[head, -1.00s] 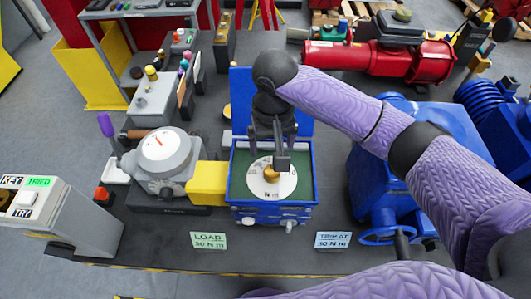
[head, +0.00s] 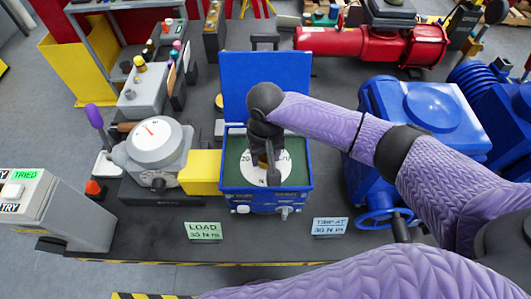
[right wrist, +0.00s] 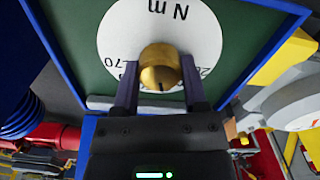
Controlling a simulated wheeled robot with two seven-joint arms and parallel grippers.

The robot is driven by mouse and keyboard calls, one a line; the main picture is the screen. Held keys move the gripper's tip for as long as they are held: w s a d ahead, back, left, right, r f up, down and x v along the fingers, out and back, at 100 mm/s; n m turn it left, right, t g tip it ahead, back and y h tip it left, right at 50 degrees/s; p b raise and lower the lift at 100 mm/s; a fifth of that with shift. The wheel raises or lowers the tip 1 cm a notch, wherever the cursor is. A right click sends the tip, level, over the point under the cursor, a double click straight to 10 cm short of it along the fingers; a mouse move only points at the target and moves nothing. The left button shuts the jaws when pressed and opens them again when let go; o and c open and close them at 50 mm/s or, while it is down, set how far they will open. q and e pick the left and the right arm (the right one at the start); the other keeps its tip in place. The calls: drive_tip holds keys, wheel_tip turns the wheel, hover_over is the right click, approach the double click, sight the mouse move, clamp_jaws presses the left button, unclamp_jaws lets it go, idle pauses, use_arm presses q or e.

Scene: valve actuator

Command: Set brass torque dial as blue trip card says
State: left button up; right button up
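The brass torque dial (right wrist: 160,68) is a round knob with a dark mark, on a white scale disc (right wrist: 185,25) printed "N m". The disc sits on a green panel inside an open blue box (head: 268,78). My right gripper (right wrist: 160,72) has one finger on each side of the dial, very close to it; I cannot tell whether both touch. In the head view my right gripper (head: 268,165) hides most of the dial. The blue trip card (head: 330,226) stands in front of the box and seems to read "TRIP AT 30 N m". My left gripper is not in view.
A green card (head: 205,231) seems to read "LOAD 30 N m". A yellow coupling (head: 200,172) joins the box to a grey gauge unit (head: 155,145) on the left. A blue valve body with handwheel (head: 388,218) stands close on the right. A red actuator (head: 370,45) lies behind.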

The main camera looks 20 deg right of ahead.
clamp_jaws()
drive_tip(key=shift+r+n+p, duration=0.15)
drive_tip(key=shift+n+p, duration=0.55)
drive_tip(key=shift+p, duration=0.1)
drive_tip(key=shift+n+p, duration=1.4)
drive_tip(key=shift+n, duration=0.7)
drive_tip(key=o, duration=0.8)
unclamp_jaws()
